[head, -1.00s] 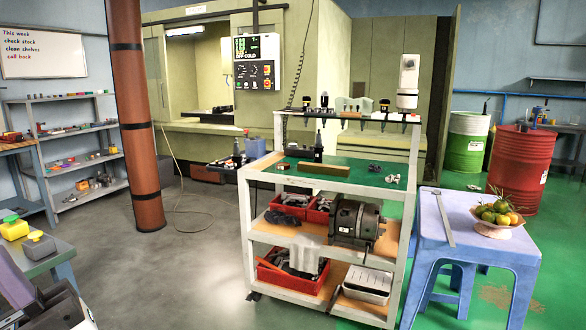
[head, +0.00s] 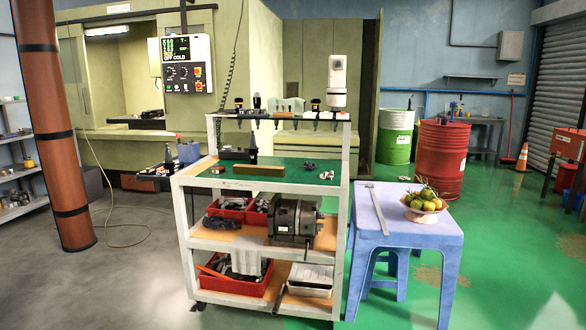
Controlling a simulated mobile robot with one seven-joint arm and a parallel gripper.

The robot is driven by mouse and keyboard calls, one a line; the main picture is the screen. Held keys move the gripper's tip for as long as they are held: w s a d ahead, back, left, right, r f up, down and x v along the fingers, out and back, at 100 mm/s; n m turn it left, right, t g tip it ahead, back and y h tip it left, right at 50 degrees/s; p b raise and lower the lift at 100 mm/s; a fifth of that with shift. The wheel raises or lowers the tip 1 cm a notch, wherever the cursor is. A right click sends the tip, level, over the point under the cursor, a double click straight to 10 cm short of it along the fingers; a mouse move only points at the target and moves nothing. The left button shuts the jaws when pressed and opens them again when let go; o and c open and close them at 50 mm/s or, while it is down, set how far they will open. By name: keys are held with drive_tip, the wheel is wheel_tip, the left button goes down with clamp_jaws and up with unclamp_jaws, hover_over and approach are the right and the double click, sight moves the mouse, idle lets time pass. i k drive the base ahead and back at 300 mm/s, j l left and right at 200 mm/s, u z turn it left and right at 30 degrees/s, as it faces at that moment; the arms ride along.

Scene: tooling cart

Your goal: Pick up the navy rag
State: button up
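A tooling cart (head: 182,232) with a green top and two lower wooden shelves stands in the middle of the head view. A dark crumpled cloth-like thing (head: 219,222) lies at the front of a red bin on the middle shelf; it may be the navy rag, but its colour is too dark to be sure. A small dark crumpled thing (head: 308,166) also lies on the green top; I cannot tell if it is cloth. A pale grey cloth (head: 246,261) hangs over a red bin on the bottom shelf. My gripper is not in view.
A motor-like machine (head: 294,220) sits right of the middle-shelf bins. A blue table (head: 398,236) with a fruit bowl (head: 426,205) and a metal rule stands close to the cart's right. A brown pillar (head: 52,130) stands at left. Grey floor in front and left is open.

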sight(311, 167)
drive_tip(key=i+l+u, duration=0.1)
drive_tip(key=u, duration=0.3)
drive_tip(key=i+l+u, duration=0.15)
drive_tip(key=i+u, duration=0.25)
drive_tip(key=i+l+u, duration=0.4)
drive_tip(key=l, duration=0.45)
drive_tip(key=i+l, duration=0.3)
drive_tip(key=l, duration=0.15)
drive_tip(key=i+l, duration=0.3)
drive_tip(key=l, duration=0.15)
drive_tip(key=i+l, duration=0.3)
drive_tip(key=l, duration=0.15)
drive_tip(key=i+l+u, duration=0.1)
drive_tip(key=i+l, duration=0.2)
drive_tip(key=l, duration=0.15)
drive_tip(key=i+l, duration=0.25)
drive_tip(key=l, duration=0.2)
